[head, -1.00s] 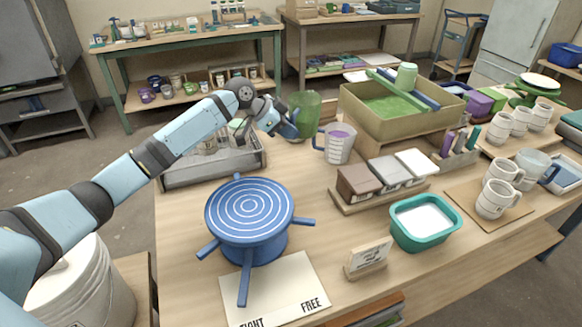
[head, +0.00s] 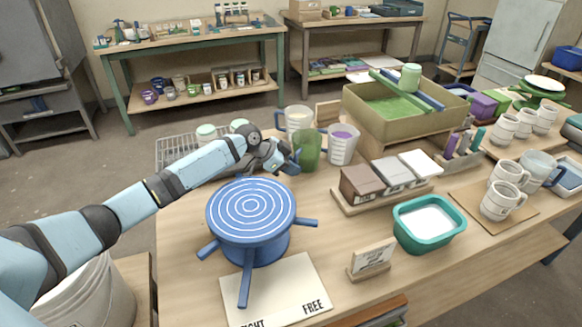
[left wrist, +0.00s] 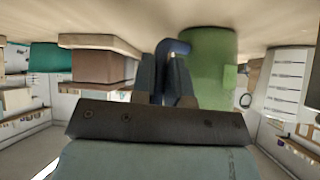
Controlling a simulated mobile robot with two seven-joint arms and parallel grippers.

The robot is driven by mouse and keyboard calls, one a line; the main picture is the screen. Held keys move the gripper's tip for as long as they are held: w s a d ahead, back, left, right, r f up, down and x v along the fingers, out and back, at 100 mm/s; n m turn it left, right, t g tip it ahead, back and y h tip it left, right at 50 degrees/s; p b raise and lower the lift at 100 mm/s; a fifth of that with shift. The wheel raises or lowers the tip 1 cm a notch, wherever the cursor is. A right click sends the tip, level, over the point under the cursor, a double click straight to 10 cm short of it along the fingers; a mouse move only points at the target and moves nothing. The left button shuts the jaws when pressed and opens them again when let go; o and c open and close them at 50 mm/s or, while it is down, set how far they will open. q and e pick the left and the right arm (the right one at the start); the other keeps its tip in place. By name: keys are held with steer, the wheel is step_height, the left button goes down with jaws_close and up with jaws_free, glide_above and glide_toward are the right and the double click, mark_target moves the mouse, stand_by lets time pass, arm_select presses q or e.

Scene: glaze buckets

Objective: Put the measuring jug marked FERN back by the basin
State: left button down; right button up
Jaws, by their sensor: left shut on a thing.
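A green jug (head: 307,150) stands upright at the back of the bench, and it also shows in the left wrist view (left wrist: 208,68). My left gripper (head: 290,158) is at its left side, shut on its blue handle (left wrist: 176,46). I cannot tell whether the jug's base touches the bench. No FERN marking is readable. A clear jug with purple contents (head: 343,146) is just right of it, and a clear jug with an amber tint (head: 295,116) is behind it. A teal basin with white contents (head: 430,222) is at the front right. My right gripper is out of view.
A blue banding wheel (head: 250,215) stands in front of my left arm. Lidded blocks on a wooden stand (head: 392,195) lie between the jugs and the basin. A large tan tub (head: 400,127) is behind. Bare bench shows between the wheel and the blocks.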

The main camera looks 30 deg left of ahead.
arm_select(q)
steer(key=c, duration=1.1)
jaws_free()
steer(key=v, duration=1.2)
steer(key=shift+p, duration=0.4)
